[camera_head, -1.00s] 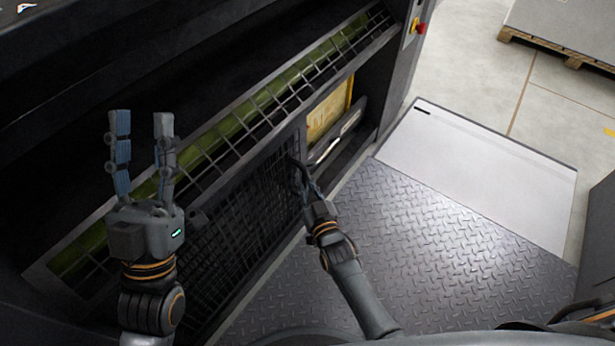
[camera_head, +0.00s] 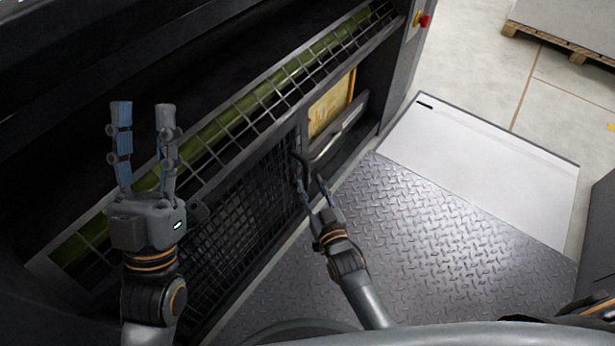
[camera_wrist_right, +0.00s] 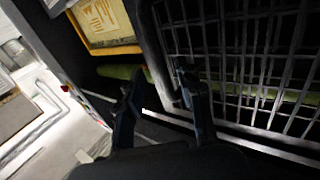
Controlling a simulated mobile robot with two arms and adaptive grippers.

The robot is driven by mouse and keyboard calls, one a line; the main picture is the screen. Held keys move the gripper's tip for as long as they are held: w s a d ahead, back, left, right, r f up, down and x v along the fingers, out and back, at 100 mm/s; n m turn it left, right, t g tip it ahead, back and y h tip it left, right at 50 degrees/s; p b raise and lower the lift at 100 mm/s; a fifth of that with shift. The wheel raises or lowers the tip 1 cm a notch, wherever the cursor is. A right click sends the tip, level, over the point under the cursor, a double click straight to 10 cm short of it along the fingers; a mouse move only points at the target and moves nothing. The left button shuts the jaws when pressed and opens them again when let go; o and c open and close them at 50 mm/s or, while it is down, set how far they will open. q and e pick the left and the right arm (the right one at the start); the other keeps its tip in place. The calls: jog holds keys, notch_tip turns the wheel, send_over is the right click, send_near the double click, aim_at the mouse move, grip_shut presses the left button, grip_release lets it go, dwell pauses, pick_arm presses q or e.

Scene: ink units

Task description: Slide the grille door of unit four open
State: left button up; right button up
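The grille door (camera_head: 236,222) is a dark mesh panel low on the black unit. It stands to the left, and a gap at its right shows a yellow panel (camera_head: 330,105). My right gripper (camera_head: 310,168) is at the door's right edge with its two fingers spread. In the right wrist view the door's mesh (camera_wrist_right: 240,50) fills the right side, and the fingers (camera_wrist_right: 160,90) stand apart, one by the door's edge frame. Whether a finger touches the door I cannot tell. My left gripper (camera_head: 143,115) is raised in front of the unit, open and empty.
A slanted guard with a green roller (camera_head: 215,135) runs above the door. A treadplate step (camera_head: 400,245) and a light floor plate (camera_head: 480,170) lie in front and at the right. A red button (camera_head: 424,20) is at the unit's end. A pallet (camera_head: 560,45) stands farther off.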

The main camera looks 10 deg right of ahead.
jog(key=s+d, duration=0.1)
jog(key=s, duration=0.7)
jog(key=shift+d, duration=0.3)
jog(key=shift+s, duration=0.1)
